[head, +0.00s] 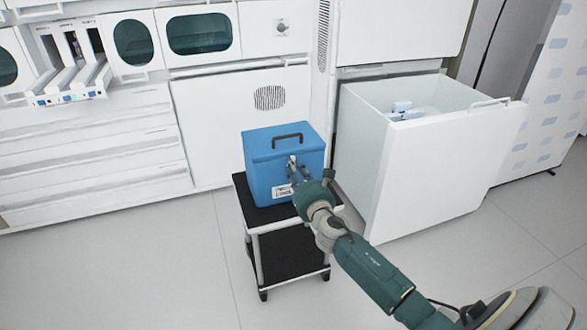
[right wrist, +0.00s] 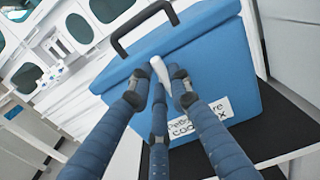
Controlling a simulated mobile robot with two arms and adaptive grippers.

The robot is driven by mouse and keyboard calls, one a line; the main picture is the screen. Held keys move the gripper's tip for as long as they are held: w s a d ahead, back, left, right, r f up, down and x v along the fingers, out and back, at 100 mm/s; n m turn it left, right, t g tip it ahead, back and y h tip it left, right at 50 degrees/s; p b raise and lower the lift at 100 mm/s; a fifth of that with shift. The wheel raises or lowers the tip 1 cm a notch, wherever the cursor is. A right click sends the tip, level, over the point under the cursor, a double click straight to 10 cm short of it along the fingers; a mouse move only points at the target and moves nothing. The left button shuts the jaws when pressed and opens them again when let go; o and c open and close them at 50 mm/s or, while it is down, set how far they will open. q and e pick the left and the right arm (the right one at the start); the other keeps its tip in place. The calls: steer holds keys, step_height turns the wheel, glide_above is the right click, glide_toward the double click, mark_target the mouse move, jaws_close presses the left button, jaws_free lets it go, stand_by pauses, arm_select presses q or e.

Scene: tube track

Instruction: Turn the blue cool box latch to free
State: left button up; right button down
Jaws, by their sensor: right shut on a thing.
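The blue cool box (head: 258,160) stands on a black-topped cart, with its lid down and a dark handle (head: 287,138) on top. A light grey latch (head: 292,161) is on its front face, near the lid edge. In the right wrist view the latch (right wrist: 159,70) looks tilted, its upper end leaning left. My right gripper (head: 297,176) is at the front of the box, and its fingers (right wrist: 160,88) are closed around the latch. The fingers hide the latch's lower part. A white label (right wrist: 200,120) is below it. My left gripper is not in view.
The small cart (head: 240,185) has a black top and a lower shelf. A large open white drawer (head: 437,130) stands right of the cart, with pale blue items inside. White cabinets (head: 85,150) line the back wall. Floor is clear left of the cart.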

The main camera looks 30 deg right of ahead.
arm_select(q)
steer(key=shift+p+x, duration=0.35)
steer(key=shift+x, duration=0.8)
arm_select(e)
steer(key=shift+s+d+f+m, duration=0.1)
steer(key=shift+d+f+m, duration=0.2)
steer(key=shift+m, duration=2.65)
steer(key=shift+s+d+f+m, duration=0.15)
steer(key=shift+d+m, duration=0.3)
steer(key=shift+m, duration=2.45)
steer(key=shift+s+d+f+m, duration=0.1)
steer(key=shift+d+f+m, duration=0.2)
steer(key=shift+m, duration=2.65)
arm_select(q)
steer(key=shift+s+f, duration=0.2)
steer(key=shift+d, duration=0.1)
arm_select(e)
steer(key=c, duration=1.6)
jaws_free()
steer(key=shift+d, duration=0.1)
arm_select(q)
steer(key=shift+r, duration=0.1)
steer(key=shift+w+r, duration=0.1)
